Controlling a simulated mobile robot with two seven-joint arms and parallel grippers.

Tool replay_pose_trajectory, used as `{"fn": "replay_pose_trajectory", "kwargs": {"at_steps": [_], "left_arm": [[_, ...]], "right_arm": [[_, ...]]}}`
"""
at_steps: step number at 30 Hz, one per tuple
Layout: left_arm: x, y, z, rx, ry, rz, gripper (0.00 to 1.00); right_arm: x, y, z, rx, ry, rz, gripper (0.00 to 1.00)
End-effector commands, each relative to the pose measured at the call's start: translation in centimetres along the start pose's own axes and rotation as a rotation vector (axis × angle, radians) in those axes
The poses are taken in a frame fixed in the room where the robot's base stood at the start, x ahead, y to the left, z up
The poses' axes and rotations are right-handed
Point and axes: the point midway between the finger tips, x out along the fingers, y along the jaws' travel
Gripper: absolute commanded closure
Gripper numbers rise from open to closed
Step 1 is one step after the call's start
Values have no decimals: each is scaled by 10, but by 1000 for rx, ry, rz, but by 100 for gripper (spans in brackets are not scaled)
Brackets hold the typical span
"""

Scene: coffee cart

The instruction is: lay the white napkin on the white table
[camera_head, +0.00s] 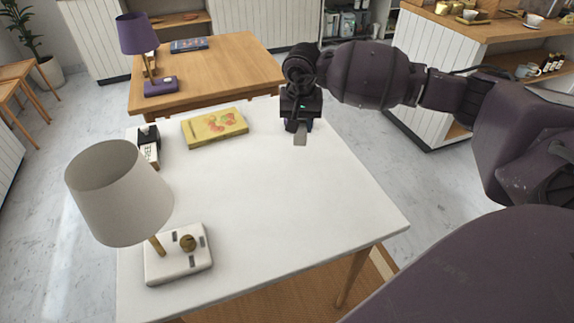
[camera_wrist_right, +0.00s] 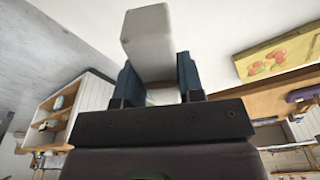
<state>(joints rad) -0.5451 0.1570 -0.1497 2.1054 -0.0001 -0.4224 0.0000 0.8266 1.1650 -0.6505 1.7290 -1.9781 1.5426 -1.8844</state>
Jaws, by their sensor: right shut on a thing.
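The white table (camera_head: 250,200) fills the middle of the head view; its pale top also shows in the right wrist view (camera_wrist_right: 215,25). My right gripper (camera_head: 299,126) is over the far right part of the table, pointing down. It is shut on the white napkin (camera_head: 300,139), which sticks out below the fingers as a small pale strip. In the right wrist view the napkin (camera_wrist_right: 147,42) is a thick folded strip between the two dark fingers. I cannot tell whether it touches the tabletop. My left gripper is not in view.
On the white table are a lamp with a beige shade (camera_head: 118,195), a yellow box with fruit pictures (camera_head: 215,128) and a small black-and-white device (camera_head: 149,146). A wooden table (camera_head: 220,72) with a purple lamp (camera_head: 138,35) stands behind. The table's middle and right are clear.

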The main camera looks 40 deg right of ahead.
Motion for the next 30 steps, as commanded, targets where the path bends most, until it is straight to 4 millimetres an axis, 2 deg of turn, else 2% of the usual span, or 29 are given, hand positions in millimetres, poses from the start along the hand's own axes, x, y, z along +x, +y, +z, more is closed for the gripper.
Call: {"fn": "replay_pose_trajectory", "kwargs": {"at_steps": [1, 3, 12, 22, 30], "left_arm": [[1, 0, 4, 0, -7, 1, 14], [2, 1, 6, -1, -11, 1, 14], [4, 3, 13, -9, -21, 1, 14], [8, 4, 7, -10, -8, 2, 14], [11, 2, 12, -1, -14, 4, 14]], "right_arm": [[15, 0, 2, 0, -5, 1, 87], [30, 0, 5, -1, -5, 2, 87], [89, 0, 11, 0, -3, 1, 87], [110, 0, 13, -1, 0, -1, 87], [144, 0, 18, -1, -2, 0, 87]]}}
